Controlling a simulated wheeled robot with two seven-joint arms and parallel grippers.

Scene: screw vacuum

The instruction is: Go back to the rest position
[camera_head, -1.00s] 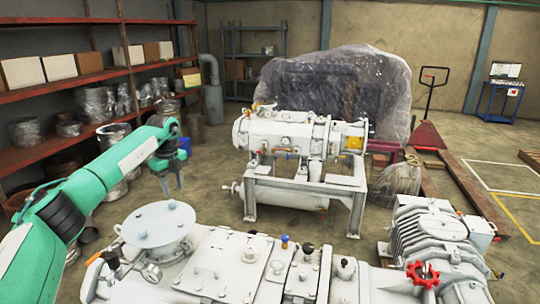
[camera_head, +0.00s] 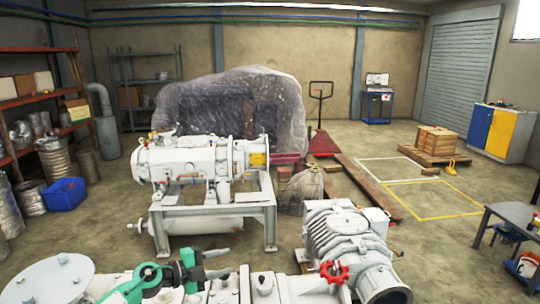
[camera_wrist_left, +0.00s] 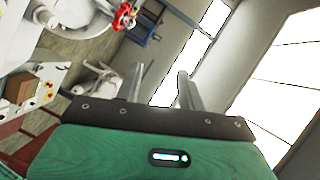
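My left gripper (camera_head: 218,263) is low in the head view, at the end of my green arm. It is in front of or over the white pump machine at the bottom edge. In the left wrist view its two grey fingers (camera_wrist_left: 160,88) stand apart with nothing between them, so it is open and empty. My right gripper is in neither view now.
A white machine (camera_head: 50,277) with a red handwheel (camera_head: 334,271) fills the bottom. Another pump on a frame (camera_head: 215,210) stands behind it. A blue bin (camera_head: 64,194) is left, a dark table (camera_head: 515,215) right.

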